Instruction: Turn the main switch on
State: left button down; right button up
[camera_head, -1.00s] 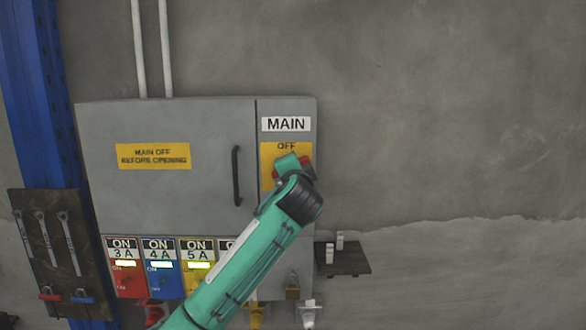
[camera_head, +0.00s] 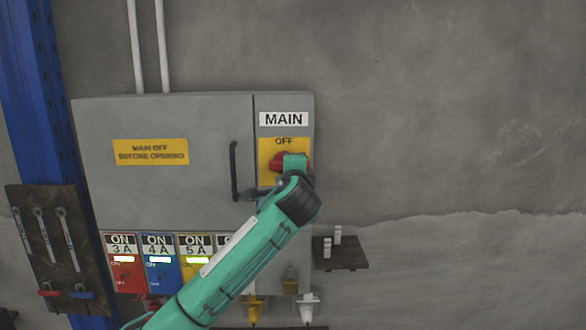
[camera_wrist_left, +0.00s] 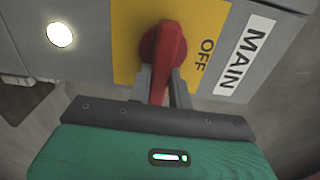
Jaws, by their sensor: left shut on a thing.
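The red main switch (camera_head: 277,161) sits on a yellow plate (camera_head: 265,178) marked OFF, below the MAIN label (camera_head: 284,119), on the right part of a grey cabinet. My left arm reaches it from below, and the left gripper (camera_head: 294,163) covers part of the switch in the head view. In the left wrist view, the red switch handle (camera_wrist_left: 163,55) stands between the two grey fingers of my left gripper (camera_wrist_left: 163,82), which are shut on it. The OFF lettering (camera_wrist_left: 205,54) shows beside it. My right gripper is out of view.
The cabinet door (camera_head: 200,115) has a dark handle (camera_head: 234,172). Red, blue and yellow switch panels (camera_head: 160,273) marked ON sit below it. A small dark shelf (camera_head: 340,254) is at the right, and a wrench board (camera_head: 50,240) at the left. Bare wall lies right.

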pick_arm(q)
jog(key=shift+f, duration=0.15)
jog(key=c, duration=1.3)
grip_release()
jog(key=shift+d, duration=0.1)
jog(key=s+b, duration=0.7)
jog(key=s, duration=0.7)
jog(key=shift+w, duration=0.1)
